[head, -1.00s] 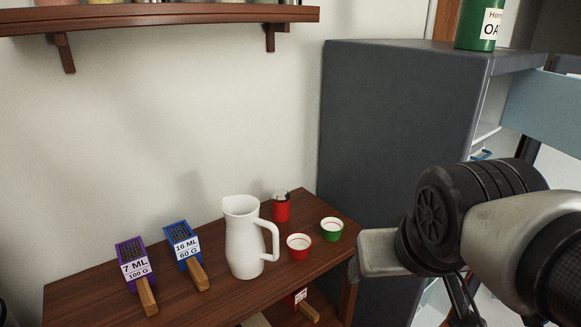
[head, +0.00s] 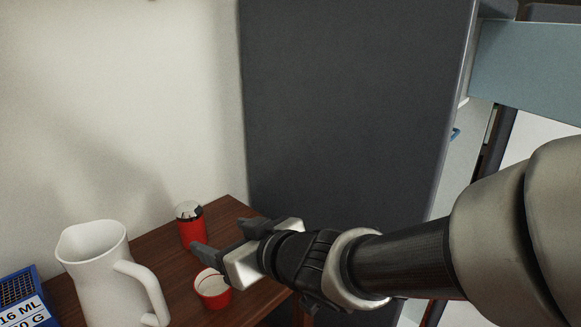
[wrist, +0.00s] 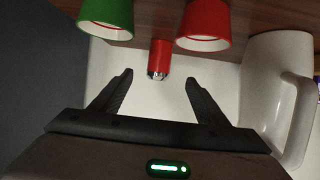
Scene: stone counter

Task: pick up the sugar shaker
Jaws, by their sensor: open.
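The sugar shaker, a small red cylinder with a silvery top (head: 190,225), stands on the wooden shelf near the wall in the head view. In the wrist view the shaker (wrist: 159,57) appears between and beyond my fingertips. My gripper (head: 220,238) is open and just right of the shaker in the head view. In the wrist view my gripper (wrist: 159,79) has its fingers spread with nothing between them. The shaker's lower part is partly hidden in the head view.
A red cup (head: 212,290) stands in front of the shaker. A green cup (wrist: 106,18) shows beside the red cup (wrist: 204,25) in the wrist view. A white pitcher (head: 100,275) stands to the left. A dark cabinet side (head: 345,110) rises behind my arm.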

